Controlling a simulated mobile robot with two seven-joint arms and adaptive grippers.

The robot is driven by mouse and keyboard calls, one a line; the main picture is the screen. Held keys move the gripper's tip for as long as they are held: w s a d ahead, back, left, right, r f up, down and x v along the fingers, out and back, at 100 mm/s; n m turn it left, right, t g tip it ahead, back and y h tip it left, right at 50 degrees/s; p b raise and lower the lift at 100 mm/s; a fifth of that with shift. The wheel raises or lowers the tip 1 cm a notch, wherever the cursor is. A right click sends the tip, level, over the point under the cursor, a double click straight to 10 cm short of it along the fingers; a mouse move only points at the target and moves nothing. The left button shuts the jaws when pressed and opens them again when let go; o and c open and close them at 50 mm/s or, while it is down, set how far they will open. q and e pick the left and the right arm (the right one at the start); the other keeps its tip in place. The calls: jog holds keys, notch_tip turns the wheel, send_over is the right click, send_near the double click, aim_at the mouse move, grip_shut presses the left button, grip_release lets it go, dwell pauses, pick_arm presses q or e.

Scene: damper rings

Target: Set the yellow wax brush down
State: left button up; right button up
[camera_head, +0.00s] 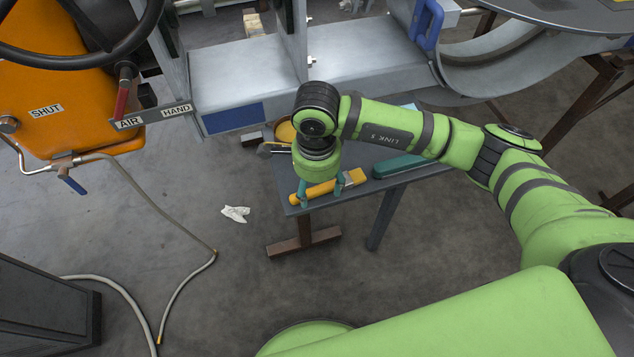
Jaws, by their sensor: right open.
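The yellow wax brush (321,189) lies at the front left edge of a small grey table (300,209), its pale bristle end pointing right. It appears to rest on the tabletop. My right gripper (320,190) is directly above the brush, pointing down. Its teal fingers are open, one towards each end of the visible handle. I cannot tell whether the fingers touch the brush. The gripper body hides part of the tabletop behind it. My left gripper is not in view.
A teal case (402,166) lies right of the brush. A round yellowish container (285,131) and a hammer-like tool (272,148) are behind the gripper. Grey metal ductwork (245,70) stands behind the table. A white rag (236,214) and a hose (187,281) lie on the floor.

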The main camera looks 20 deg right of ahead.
notch_tip(320, 180, up, 12)
dwell(0.6)
jog(key=shift+s+a, duration=0.1)
jog(key=shift+a, duration=0.05)
dwell(0.6)
